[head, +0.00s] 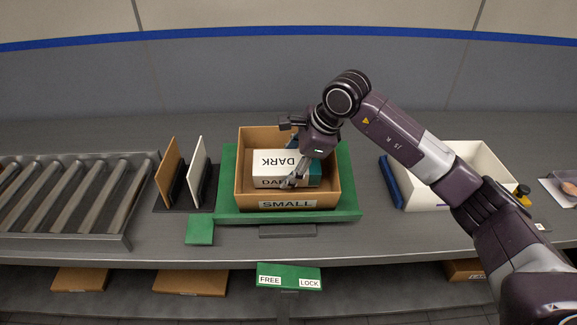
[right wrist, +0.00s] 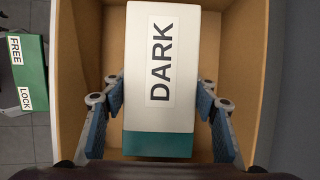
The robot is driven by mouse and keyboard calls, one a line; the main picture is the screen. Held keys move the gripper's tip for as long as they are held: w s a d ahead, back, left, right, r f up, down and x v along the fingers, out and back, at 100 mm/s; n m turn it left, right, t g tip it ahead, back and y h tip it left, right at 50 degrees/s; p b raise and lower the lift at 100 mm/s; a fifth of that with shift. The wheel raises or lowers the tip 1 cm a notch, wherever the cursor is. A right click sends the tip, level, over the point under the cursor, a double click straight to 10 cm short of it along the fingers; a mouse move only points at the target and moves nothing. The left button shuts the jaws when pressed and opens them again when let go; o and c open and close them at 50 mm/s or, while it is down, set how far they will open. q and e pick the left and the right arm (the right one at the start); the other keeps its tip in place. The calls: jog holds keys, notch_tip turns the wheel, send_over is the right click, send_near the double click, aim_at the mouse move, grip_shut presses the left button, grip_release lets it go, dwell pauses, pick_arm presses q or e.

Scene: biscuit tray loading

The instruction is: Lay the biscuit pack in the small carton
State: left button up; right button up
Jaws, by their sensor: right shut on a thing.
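The biscuit pack (head: 268,157) is a white box with a teal end and a DARK label. It is inside the small carton (head: 329,199), an open brown box with a SMALL label on its front. My right gripper (head: 303,178) reaches down into the carton from the right and is shut on the pack near its teal end. In the right wrist view the pack (right wrist: 184,70) lies between the two fingers (right wrist: 160,103), within the carton walls (right wrist: 84,45). Whether the pack touches the carton floor is hidden. My left gripper is not in view.
The carton stands on a green platform (head: 226,190). A FREE/LOCK panel (head: 289,269) is on the counter's front. Brown and white upright boards (head: 197,168) and a roller conveyor (head: 75,195) are to the left. A white open bin (head: 485,160) and a blue bar (head: 391,182) are to the right.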

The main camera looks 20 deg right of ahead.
jog(key=shift+w+f+b, duration=0.2)
jog(key=shift+f+b, duration=0.3)
jog(key=shift+f, duration=0.05)
jog(key=o, duration=1.4)
jog(key=shift+c, duration=0.2)
jog(key=shift+c, duration=0.4)
jog(key=shift+s+r+p, duration=0.2)
jog(key=shift+r+p, duration=0.4)
jog(key=shift+r, duration=0.25)
jog(key=shift+s+a+r+p, duration=0.15)
jog(key=shift+s+r+p, duration=0.55)
jog(key=shift+r, duration=0.95)
jog(key=shift+s+a+r+p, duration=0.1)
jog(key=shift+s+r+p, duration=0.15)
jog(key=shift+r+p, duration=1.2)
jog(key=shift+s+a+r+p, duration=0.15)
jog(key=shift+s+r+p, duration=0.4)
jog(key=shift+r, duration=1.35)
jog(key=shift+f, duration=0.15)
